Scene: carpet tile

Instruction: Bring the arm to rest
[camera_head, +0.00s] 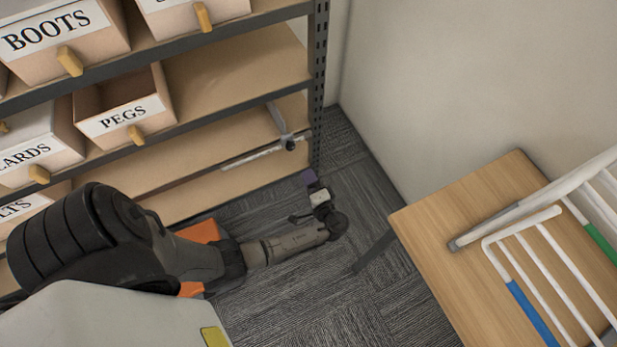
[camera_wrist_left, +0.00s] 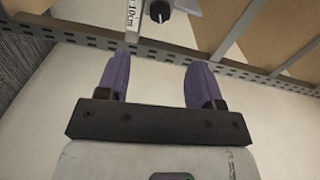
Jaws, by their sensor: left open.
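My left arm comes in from the left of the head view and reaches over the carpet in front of the shelving. My left gripper (camera_head: 309,178) is at its far end, close to the shelf's corner upright, with its purple fingers pointing away from me. In the left wrist view the two purple fingers (camera_wrist_left: 160,80) stand apart with nothing between them. My left gripper is open and empty. My right gripper is in neither view.
A shelving unit (camera_head: 318,60) holds labelled bins, among them the PEGS bin (camera_head: 123,112). A measuring tool (camera_head: 265,154) lies on a lower shelf near the gripper. A wooden table (camera_head: 425,225) with a white rack (camera_head: 545,245) stands right. Carpet (camera_head: 345,300) lies between.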

